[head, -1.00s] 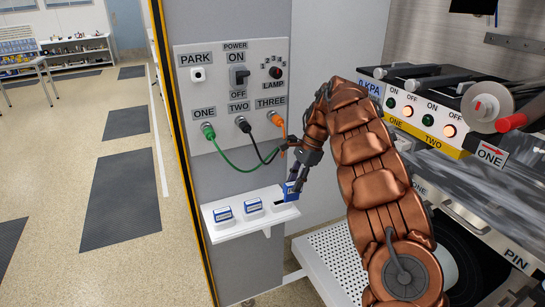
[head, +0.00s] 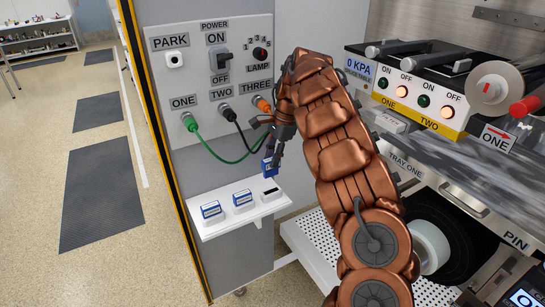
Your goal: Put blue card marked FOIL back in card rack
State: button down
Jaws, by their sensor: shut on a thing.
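A blue card (head: 268,167) is in my gripper (head: 272,155), which is shut on it. The card's marking is too small to read. The card rack (head: 219,228) is a white ledge on the front of the grey panel. Two blue-and-white cards stand in it, one on the left (head: 211,210) and one in the middle (head: 243,199). A dark empty slot (head: 270,191) is at its right end. The held card shows just above this slot, with a small gap between them. My arm hides part of the gripper's right side.
Green, black and orange cables (head: 222,150) hang from the panel's sockets close above the rack. A perforated white tray (head: 312,262) lies to the lower right. The vacuum-table bench (head: 425,125) with lit switches stands at right. The floor at left is open.

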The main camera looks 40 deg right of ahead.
aim_at(273, 169)
jog(key=shift+b, duration=0.55)
jog(key=shift+f+b, duration=2.35)
jog(key=shift+f, duration=0.35)
jog(key=shift+b, duration=1.2)
jog(key=shift+f+b, duration=2.05)
jog(key=shift+b, duration=0.1)
jog(key=c, duration=0.9)
grip_release()
jog(key=shift+o, duration=0.2)
jog(key=shift+r, duration=0.1)
notch_tip(273, 169, up, 4)
jog(key=p, duration=0.4)
jog(key=shift+r+p, duration=0.2)
jog(key=shift+p, duration=0.15)
jog(key=shift+r+p, duration=0.1)
jog(key=shift+p, duration=1.05)
